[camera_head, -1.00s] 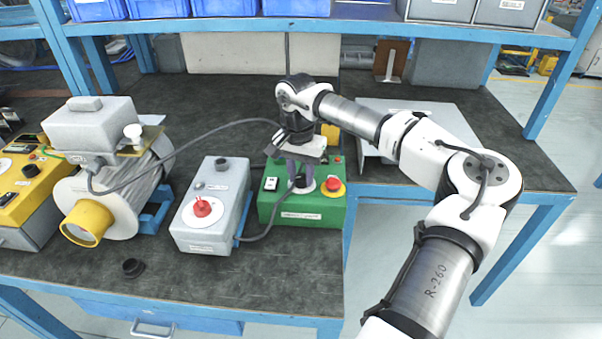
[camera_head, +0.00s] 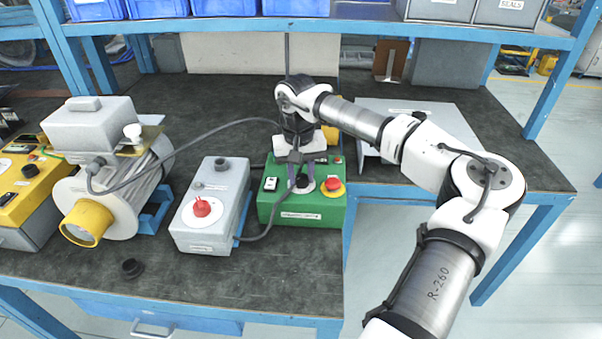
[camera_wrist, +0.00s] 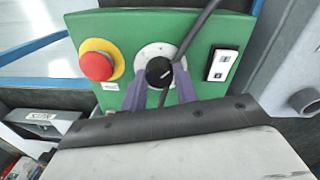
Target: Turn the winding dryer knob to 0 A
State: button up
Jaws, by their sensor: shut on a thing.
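A green control box (camera_head: 320,214) stands on the bench. On it is a small black knob (camera_wrist: 158,72) over a round white dial plate (camera_wrist: 150,52). My gripper (camera_wrist: 160,82) is shut on the knob, with one purple-grey finger on either side of it. In the head view my gripper (camera_head: 302,178) points down at the box, and its fingers partly hide the knob. A pale line shows on the knob's top in the wrist view. The dial's figures are too small to read, so I cannot tell the setting.
A red stop button on a yellow ring (camera_wrist: 97,66) and a white rocker switch (camera_wrist: 222,65) flank the knob. A black cable (camera_wrist: 192,32) passes close by my fingers.

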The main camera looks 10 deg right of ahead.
aim_at(298, 177)
dwell(0.3)
jog(key=o, duration=1)
jog(key=r, duration=0.4)
jog(key=r+b, duration=0.1)
jog(key=r, duration=0.9)
jog(key=shift+a, duration=0.35)
